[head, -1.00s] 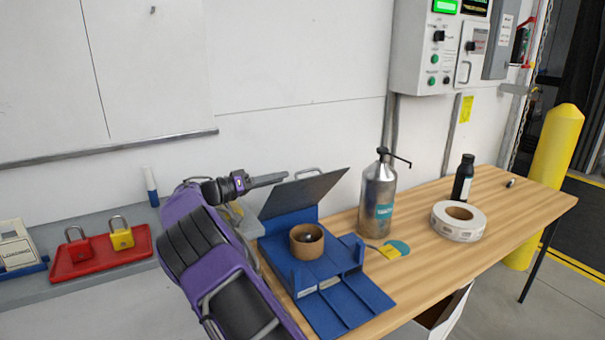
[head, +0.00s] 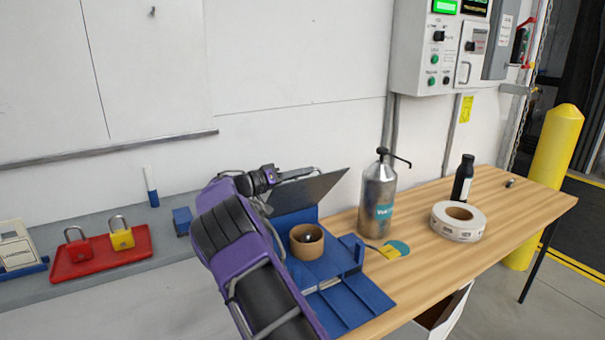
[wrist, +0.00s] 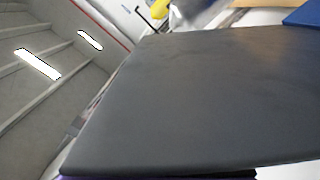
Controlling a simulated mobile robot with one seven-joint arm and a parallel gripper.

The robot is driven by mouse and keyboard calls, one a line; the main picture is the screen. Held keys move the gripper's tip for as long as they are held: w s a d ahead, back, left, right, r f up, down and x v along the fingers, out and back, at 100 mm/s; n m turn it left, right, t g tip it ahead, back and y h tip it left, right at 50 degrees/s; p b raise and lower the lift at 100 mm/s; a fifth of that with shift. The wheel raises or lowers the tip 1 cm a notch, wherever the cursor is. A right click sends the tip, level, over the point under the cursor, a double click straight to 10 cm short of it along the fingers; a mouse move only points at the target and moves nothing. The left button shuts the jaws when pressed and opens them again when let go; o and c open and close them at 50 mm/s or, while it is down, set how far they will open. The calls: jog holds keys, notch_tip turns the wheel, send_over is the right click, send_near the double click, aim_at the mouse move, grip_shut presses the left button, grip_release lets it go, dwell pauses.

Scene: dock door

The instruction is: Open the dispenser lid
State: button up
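The blue dispenser (head: 325,270) stands on the wooden table, with a brown cardboard roll (head: 307,242) in it. Its dark grey lid (head: 312,189) is raised and tilted up at the back, clear of the roll. A thin handle shows at the lid's top edge. My gripper (head: 272,177) is at the left upper side of the lid, partly overlapping it in the head view. The lid (wrist: 200,95) fills most of the wrist view. The fingertips are hidden or too small to read, so I cannot tell whether they touch the lid or how far they are apart.
A white tape roll (head: 458,221) and black bottle (head: 464,178) are farther right. A red tray (head: 100,255) with padlocks lies left. The white wall is close behind.

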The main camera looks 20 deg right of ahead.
grip_shut()
dwell(1.0)
